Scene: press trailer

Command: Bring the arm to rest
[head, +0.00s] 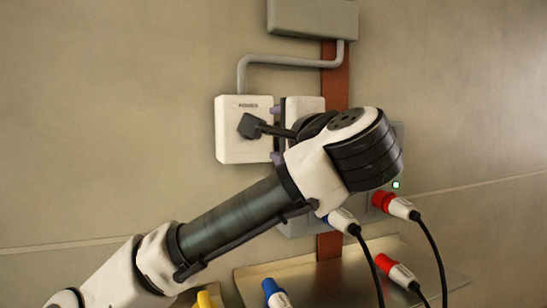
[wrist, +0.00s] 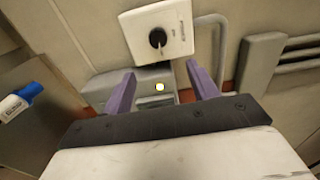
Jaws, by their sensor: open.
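My gripper (wrist: 162,88) is open, with its two purple fingers apart and nothing between them. In the head view my gripper (head: 277,134) is near the wall, its fingertips just right of a white switch box (head: 228,145) with a black knob (head: 248,126). The box also shows in the wrist view (wrist: 178,37), beyond the fingertips, with its knob (wrist: 157,38). I cannot tell whether a finger touches the box. My forearm crosses the head view from the lower left, and my wrist hides part of the panel behind it.
A red plug (head: 391,203) and a blue-collared plug (head: 341,219) sit at the panel, near a small green light (head: 396,185). A loose red plug (head: 394,268), a blue plug (head: 273,292) and a yellow piece (head: 206,299) are at the metal shelf (head: 445,267). A grey conduit (head: 241,75) runs above.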

